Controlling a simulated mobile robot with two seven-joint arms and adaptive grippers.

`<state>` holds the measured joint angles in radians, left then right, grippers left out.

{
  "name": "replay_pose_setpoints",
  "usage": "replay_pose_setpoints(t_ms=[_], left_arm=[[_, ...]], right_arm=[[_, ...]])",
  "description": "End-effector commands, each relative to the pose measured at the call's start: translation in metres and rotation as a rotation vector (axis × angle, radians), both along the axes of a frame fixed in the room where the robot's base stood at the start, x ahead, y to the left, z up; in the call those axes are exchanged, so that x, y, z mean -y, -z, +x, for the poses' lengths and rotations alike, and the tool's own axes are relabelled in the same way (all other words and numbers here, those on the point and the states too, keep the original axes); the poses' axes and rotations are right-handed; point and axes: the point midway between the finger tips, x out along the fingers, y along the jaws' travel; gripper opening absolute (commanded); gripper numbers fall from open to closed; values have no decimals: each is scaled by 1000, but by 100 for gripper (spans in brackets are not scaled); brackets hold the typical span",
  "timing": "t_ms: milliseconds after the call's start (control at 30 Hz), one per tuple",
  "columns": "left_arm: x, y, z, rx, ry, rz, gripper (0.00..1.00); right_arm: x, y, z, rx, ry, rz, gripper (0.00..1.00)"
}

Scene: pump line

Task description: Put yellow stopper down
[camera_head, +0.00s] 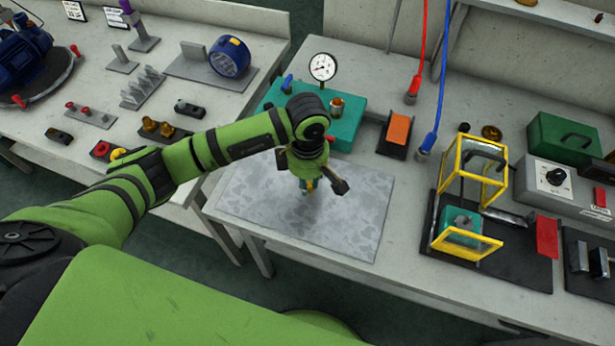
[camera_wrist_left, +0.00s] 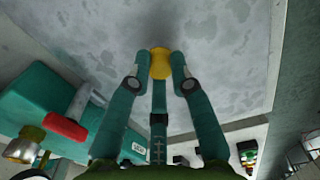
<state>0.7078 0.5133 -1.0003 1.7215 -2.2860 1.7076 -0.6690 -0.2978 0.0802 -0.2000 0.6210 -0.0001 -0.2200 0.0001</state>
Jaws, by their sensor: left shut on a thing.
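The yellow stopper (camera_wrist_left: 160,63) is between the fingertips of my left gripper in the left wrist view. My left gripper (camera_wrist_left: 158,72) is shut on it, with grey mat surface beyond. In the head view my left gripper (camera_head: 308,188) points down over the grey mottled mat (camera_head: 350,225); the stopper is mostly hidden there by the gripper. I cannot tell whether the stopper touches the mat. My right gripper is not in view.
A teal block with a gauge (camera_head: 322,67) stands behind the mat. A black holder with an orange pad (camera_head: 398,130) is behind right. A yellow-framed box (camera_head: 470,200) stands to the right. Red and blue hoses (camera_head: 440,90) hang at the back. Most of the mat is bare.

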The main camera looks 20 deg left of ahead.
Motion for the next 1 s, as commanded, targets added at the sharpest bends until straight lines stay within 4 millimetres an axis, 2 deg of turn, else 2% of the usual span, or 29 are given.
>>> replay_pose_setpoints(t_ms=[433,467,500,833,933,1000], left_arm=[[0,9,1,2,0,0,8],[0,7,0,2,0,0,34],[0,7,0,2,0,0,46],[0,6,0,1,0,0,46],[0,1,0,1,-1,0,46],[0,-6,1,5,1,-1,46]], right_arm=[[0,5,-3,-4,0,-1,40],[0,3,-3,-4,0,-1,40],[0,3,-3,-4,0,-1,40],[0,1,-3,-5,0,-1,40],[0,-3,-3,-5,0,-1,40],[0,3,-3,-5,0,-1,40]])
